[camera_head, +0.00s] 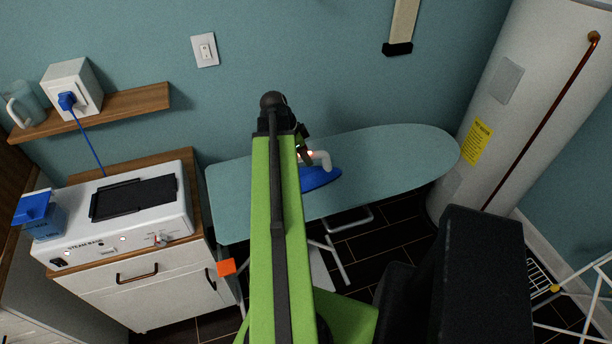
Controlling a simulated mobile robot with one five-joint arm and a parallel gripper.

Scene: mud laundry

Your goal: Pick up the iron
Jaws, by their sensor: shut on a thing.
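The iron (321,179) has a blue base and a pale handle. It is on or just above the teal ironing board (390,160), near its left half; I cannot tell whether it touches the board. My gripper (306,152) is at the iron's handle, at the far end of my green arm, and is shut on the iron. The arm hides the left part of the iron and most of the jaws.
A white steam machine (125,212) stands on a cabinet (150,290) at the left. A wooden shelf (120,108) is on the wall above it. A white water heater (510,100) stands at the right, with a white wire rack (575,300) in front. The board's right half is clear.

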